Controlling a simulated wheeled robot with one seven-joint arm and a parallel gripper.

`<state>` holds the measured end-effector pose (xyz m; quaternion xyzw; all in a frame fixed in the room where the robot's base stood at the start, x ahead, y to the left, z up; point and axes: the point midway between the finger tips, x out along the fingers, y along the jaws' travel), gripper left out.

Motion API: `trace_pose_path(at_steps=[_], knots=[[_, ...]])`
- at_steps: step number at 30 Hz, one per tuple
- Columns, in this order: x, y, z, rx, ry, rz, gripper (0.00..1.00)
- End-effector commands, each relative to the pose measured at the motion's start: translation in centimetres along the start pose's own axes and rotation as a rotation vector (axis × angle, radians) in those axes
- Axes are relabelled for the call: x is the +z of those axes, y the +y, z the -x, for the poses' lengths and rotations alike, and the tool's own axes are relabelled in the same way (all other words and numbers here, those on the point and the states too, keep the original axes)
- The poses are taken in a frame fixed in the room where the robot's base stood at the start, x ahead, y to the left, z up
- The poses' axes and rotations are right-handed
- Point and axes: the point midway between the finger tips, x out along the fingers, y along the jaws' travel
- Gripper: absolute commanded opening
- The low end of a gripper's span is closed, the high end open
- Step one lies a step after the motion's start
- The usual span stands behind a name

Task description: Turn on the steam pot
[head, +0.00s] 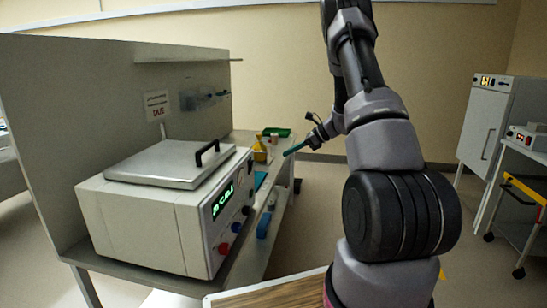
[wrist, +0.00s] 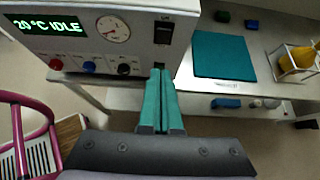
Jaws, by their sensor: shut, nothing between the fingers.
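The steam pot (head: 165,205) is a pale box with a flat metal lid and black handle, standing on the bench at left in the head view. Its front panel also fills the upper left of the wrist view (wrist: 45,48). The green display (wrist: 47,26) reads 20 °C IDLE. Beside it are a round gauge (wrist: 112,29) and red, blue and black knobs (wrist: 124,69). A dark switch (wrist: 163,33) sits at the panel's right end, under a small label. My gripper (wrist: 160,70) is shut and empty, its teal fingertips just below the switch in the wrist view; whether they touch the panel is unclear.
A teal mat (wrist: 222,56) lies on the bench right of the pot, with a rack holding a yellow flask (wrist: 297,57) beyond it. A lower shelf (wrist: 205,105) runs beneath. A pink-railed stool or cart (wrist: 40,140) is at lower left. Open floor (head: 320,215) lies right of the bench.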

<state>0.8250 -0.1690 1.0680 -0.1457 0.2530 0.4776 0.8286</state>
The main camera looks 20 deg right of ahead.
Motion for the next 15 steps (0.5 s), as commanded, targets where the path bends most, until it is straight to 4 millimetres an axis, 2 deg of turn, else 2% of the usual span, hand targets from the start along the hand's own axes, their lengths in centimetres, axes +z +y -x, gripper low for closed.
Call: trace_pose_path(at_steps=[14, 15], knots=[[-0.1, 0.1, -9.6, 0.004, 0.002, 0.002, 0.00], [0.6, 0.1, -10.0, 0.003, 0.001, 0.004, 0.00]])
